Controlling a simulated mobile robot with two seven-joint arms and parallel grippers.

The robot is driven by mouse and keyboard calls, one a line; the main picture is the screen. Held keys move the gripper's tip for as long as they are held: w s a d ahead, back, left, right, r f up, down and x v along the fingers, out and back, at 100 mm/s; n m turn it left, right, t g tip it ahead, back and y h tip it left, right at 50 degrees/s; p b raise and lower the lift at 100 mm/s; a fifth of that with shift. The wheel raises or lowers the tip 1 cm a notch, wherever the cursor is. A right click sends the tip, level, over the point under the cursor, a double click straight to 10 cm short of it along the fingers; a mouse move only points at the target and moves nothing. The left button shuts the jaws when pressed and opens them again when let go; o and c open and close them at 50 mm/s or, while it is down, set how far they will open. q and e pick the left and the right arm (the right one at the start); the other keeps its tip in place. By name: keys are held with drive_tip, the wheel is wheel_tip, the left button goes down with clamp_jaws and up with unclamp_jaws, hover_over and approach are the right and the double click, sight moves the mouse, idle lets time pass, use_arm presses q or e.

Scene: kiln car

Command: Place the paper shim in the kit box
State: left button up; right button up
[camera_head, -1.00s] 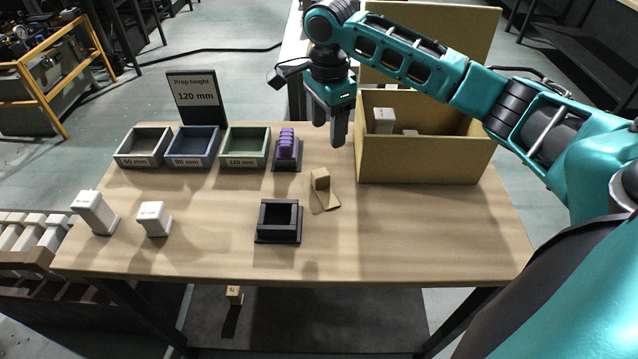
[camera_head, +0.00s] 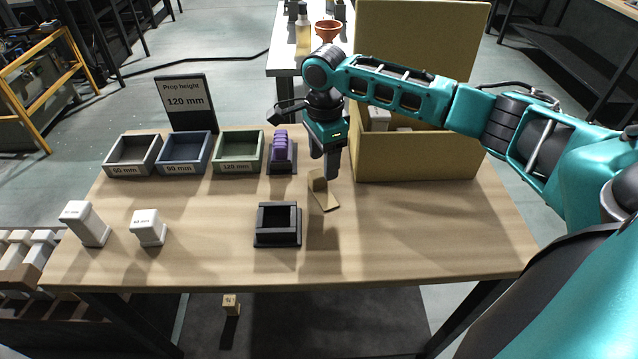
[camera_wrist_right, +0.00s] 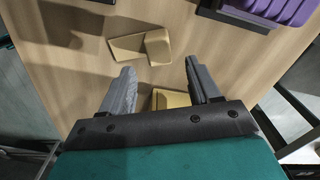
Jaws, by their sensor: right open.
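A tan piece (camera_head: 325,200), apparently the paper shim, lies on the table right of the black square holder. It has a flat strip with a raised block-like end; in the right wrist view it (camera_wrist_right: 126,47) lies beyond the fingertips. The large tan open box (camera_head: 415,158), apparently the kit box, stands at the back right with its lid up and a white block inside. My right gripper (camera_head: 325,166) is open, above and just behind the tan piece, fingers downward. In the wrist view a second tan patch (camera_wrist_right: 170,99) shows between its fingers; I cannot tell what it is. My left gripper is out of view.
The black square holder (camera_head: 278,240) stands front centre; a purple ribbed stack (camera_head: 281,146) is left of my gripper. Grey (camera_head: 133,170), blue (camera_head: 184,168) and green (camera_head: 238,166) trays line the back left. White blocks (camera_head: 148,227) stand front left. The front right table is clear.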

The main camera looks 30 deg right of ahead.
sight(320, 173)
drive_tip(key=f, duration=0.4)
drive_tip(key=shift+w+a+b, duration=0.1)
drive_tip(key=shift+a+b, duration=0.25)
drive_tip(key=shift+b, duration=0.05)
drive_tip(key=shift+f, duration=0.15)
drive_tip(key=c, duration=1.1)
wheel_tip(320, 173, up, 19)
drive_tip(key=p, duration=0.4)
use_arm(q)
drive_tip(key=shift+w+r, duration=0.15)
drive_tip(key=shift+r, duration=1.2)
use_arm(e)
drive_tip(key=shift+s+a+f+n, duration=0.7)
drive_tip(key=shift+s+a+n, duration=0.9)
drive_tip(key=shift+n, duration=1.7)
drive_tip(key=shift+s+a+f+n, duration=0.8)
drive_tip(key=shift+a+n, duration=1.5)
drive_tip(key=shift+n, duration=1)
drive_tip(key=shift+s+a+f+n, duration=0.65)
drive_tip(key=shift+s+a+n, duration=0.95)
drive_tip(key=shift+n, duration=1.7)
